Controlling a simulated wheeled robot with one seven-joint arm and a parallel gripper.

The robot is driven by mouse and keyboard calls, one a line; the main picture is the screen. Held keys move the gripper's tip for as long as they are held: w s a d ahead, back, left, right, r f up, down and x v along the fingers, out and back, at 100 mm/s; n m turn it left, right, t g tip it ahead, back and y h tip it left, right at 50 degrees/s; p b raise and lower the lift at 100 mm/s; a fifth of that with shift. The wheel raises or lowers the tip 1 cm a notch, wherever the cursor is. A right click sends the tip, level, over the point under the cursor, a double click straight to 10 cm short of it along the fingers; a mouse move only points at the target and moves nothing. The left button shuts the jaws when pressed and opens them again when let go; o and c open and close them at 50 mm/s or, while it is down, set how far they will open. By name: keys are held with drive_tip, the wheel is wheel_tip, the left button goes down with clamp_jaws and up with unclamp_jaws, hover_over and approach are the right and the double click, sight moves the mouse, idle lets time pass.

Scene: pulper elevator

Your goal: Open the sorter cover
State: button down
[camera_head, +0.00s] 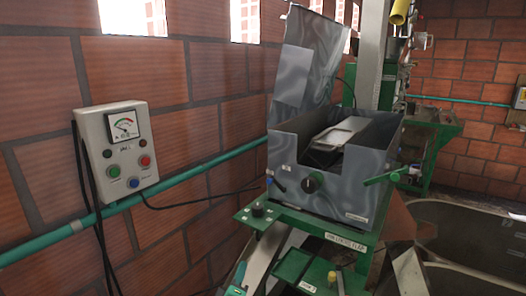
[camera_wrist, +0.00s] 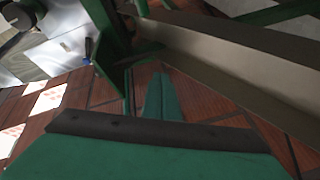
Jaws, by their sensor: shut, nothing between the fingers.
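The sorter is a grey metal box (camera_head: 345,199) on a green frame in the head view. Its cover (camera_head: 310,62) stands raised at the back left, and the box's top is open. A light metal piece (camera_head: 340,133) shows inside. In the wrist view, my gripper's teal fingers (camera_wrist: 160,80) are together and empty, apart from the grey panel and blue-tipped lever (camera_wrist: 88,50) at upper left.
A control box (camera_head: 120,150) with a dial and buttons hangs on the brick wall at left, above a teal pipe (camera_head: 45,250). A green bracket with a black knob (camera_head: 257,211) juts out below the sorter. A metal basin (camera_head: 465,240) stands at right.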

drive_tip(key=s+d+f+m+g+y, duration=0.1)
drive_tip(key=s+d+f+m+y, duration=0.1)
drive_tip(key=s+f, duration=0.9)
drive_tip(key=s+d+f+m+y, duration=0.15)
drive_tip(key=s+f, duration=0.55)
drive_tip(key=s, duration=0.7)
drive_tip(key=s+d+r+m, duration=0.1)
drive_tip(key=s+r+m, duration=0.1)
drive_tip(key=s, duration=1.1)
drive_tip(key=s+d+r+m, duration=0.2)
drive_tip(key=s+m, duration=0.3)
drive_tip(key=s, duration=0.7)
drive_tip(key=shift+s+r+g, duration=0.3)
drive_tip(key=shift+s+r, duration=0.1)
drive_tip(key=shift+r, duration=0.15)
drive_tip(key=c, duration=2.4)
unclamp_jaws()
drive_tip(key=shift+s+d+r+h, duration=0.15)
drive_tip(key=shift+s+r+h, duration=0.05)
drive_tip(key=shift+s+h, duration=0.05)
drive_tip(key=shift+c, duration=0.2)
drive_tip(key=o, duration=0.7)
drive_tip(key=shift+s+r+m, duration=0.15)
drive_tip(key=shift+m, duration=0.1)
